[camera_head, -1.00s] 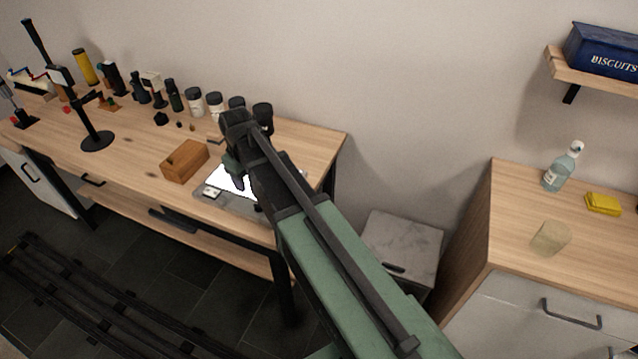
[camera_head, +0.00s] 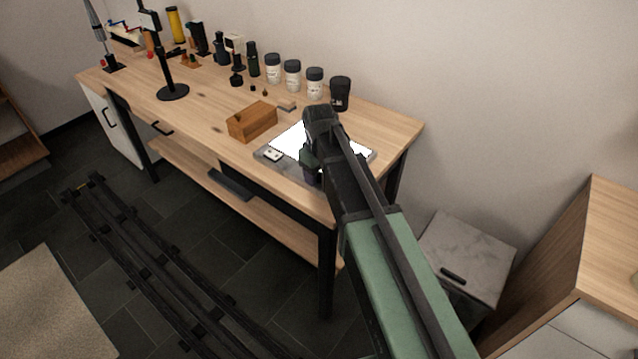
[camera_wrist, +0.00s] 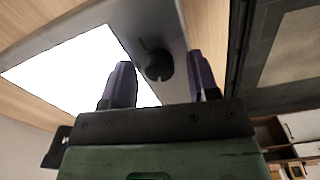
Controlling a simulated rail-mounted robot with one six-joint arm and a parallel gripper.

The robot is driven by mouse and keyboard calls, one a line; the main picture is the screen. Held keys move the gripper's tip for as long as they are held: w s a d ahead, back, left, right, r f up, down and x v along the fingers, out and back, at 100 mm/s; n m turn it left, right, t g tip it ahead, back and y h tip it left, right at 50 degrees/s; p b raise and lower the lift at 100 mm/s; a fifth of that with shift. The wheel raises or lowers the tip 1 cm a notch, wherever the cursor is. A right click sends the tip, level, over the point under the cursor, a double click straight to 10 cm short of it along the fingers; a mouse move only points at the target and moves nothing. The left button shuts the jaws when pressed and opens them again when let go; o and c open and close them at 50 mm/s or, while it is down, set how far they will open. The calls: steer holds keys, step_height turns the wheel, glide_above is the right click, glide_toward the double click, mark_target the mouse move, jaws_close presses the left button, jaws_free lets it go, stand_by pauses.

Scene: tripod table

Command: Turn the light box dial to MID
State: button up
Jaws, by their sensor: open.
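The light box (camera_head: 266,154) lies on the wooden workbench, a flat grey frame with a bright white panel (camera_head: 288,139). In the wrist view the panel (camera_wrist: 65,75) glows at the left and the grey frame (camera_wrist: 155,22) runs beside it. The dial (camera_wrist: 157,66) is a dark round knob on this frame; its setting and any labels are not readable. My gripper (camera_head: 311,170) is over the box's front part and hides the dial in the head view. In the wrist view my gripper (camera_wrist: 159,66) is open, with one finger on each side of the dial; contact cannot be told.
A wooden block (camera_head: 252,121) stands left of the box. Several jars (camera_head: 292,75) and a black cup (camera_head: 340,93) line the back of the bench. A black stand (camera_head: 172,92) is further left. A grey bin (camera_head: 467,258) stands right of the bench.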

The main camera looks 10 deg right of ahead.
steer(key=shift+r, duration=0.1)
steer(key=c, duration=0.9)
steer(key=shift+c, duration=0.2)
steer(key=shift+m, duration=0.4)
steer(key=m, duration=1.2)
steer(key=shift+d+m, duration=0.1)
steer(key=shift+m, duration=0.3)
